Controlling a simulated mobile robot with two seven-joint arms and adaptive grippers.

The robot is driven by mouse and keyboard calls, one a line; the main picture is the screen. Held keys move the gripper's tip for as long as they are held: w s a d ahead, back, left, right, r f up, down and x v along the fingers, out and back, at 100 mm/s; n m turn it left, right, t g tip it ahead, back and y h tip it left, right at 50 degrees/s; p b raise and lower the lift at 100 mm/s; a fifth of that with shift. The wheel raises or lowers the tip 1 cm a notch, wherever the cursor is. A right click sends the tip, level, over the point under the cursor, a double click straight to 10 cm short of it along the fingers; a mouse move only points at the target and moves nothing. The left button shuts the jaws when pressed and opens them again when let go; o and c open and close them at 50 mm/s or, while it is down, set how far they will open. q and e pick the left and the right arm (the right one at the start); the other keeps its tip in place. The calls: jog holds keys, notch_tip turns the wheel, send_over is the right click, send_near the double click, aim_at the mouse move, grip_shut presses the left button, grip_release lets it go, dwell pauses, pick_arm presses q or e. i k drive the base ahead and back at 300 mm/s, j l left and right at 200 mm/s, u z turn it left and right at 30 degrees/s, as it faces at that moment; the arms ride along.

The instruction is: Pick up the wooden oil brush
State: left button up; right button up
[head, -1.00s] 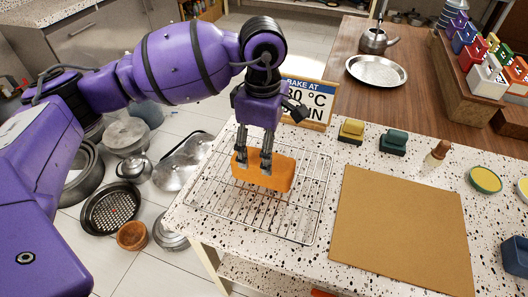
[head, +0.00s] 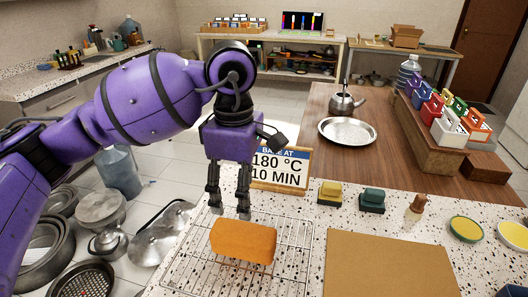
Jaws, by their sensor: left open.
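The small brush (head: 416,207) with a brown wooden top and pale lower part stands upright on the speckled counter, right of the dark green block. Its details are too small to tell. My left gripper (head: 229,210) points down with its two fingers apart and empty, just above and behind the orange loaf-shaped block (head: 243,241). It is well to the left of the brush. The block rests on the wire rack (head: 292,262). My right gripper is not in view.
A sign (head: 281,168) reading 180 °C 10 MIN stands behind the rack. A yellow block (head: 329,194) and a dark green block (head: 372,200) lie between gripper and brush. A brown board (head: 385,265) lies in front. A metal plate (head: 347,131) and kettle (head: 342,104) are behind.

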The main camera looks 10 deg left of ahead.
aim_at(415, 212)
jog(key=k, duration=1)
